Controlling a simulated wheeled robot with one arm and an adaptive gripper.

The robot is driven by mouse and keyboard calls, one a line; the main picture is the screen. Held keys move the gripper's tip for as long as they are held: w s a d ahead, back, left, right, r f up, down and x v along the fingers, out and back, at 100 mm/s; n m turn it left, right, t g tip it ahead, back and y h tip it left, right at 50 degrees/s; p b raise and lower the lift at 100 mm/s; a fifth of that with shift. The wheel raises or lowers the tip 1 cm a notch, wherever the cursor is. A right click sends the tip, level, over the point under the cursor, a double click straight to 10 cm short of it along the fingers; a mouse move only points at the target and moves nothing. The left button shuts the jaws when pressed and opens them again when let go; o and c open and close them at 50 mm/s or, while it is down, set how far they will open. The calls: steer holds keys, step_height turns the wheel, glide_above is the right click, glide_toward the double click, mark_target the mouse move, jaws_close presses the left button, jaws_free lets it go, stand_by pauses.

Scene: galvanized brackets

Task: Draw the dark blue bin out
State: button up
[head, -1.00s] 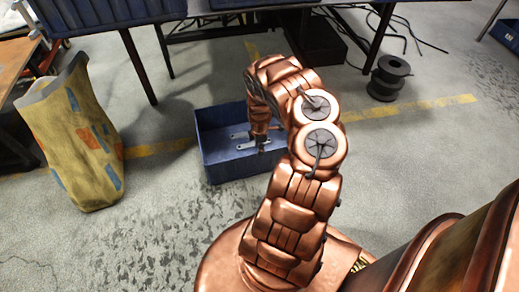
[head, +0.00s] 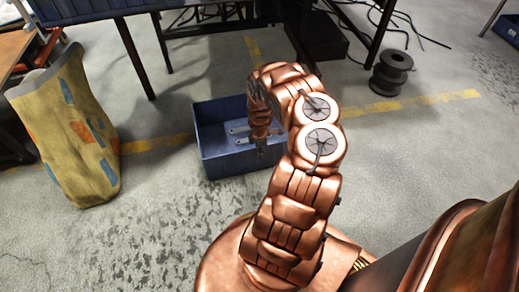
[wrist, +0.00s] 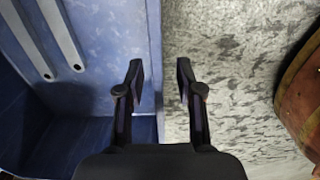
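The dark blue bin (head: 228,163) stands on the floor in front of me, open at the top, beside the table. Flat grey metal brackets (head: 239,131) lie inside it; two also show in the wrist view (wrist: 58,35). My gripper (head: 262,146) points down at the bin's near wall. In the wrist view my gripper (wrist: 160,72) is open around the bin's wall (wrist: 157,50). One finger is on the inner side and one is outside over the floor, with gaps showing between the fingers and the wall. Fingertip depth against the rim is unclear.
A yellow patterned sack (head: 68,130) stands at left. A dark table (head: 90,8) with legs is behind the bin. A black spool (head: 391,74) and cables lie at back right. The floor around the bin's near side is clear.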

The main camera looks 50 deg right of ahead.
steer(key=shift+f, duration=0.3)
jaws_close()
stand_by(0.7)
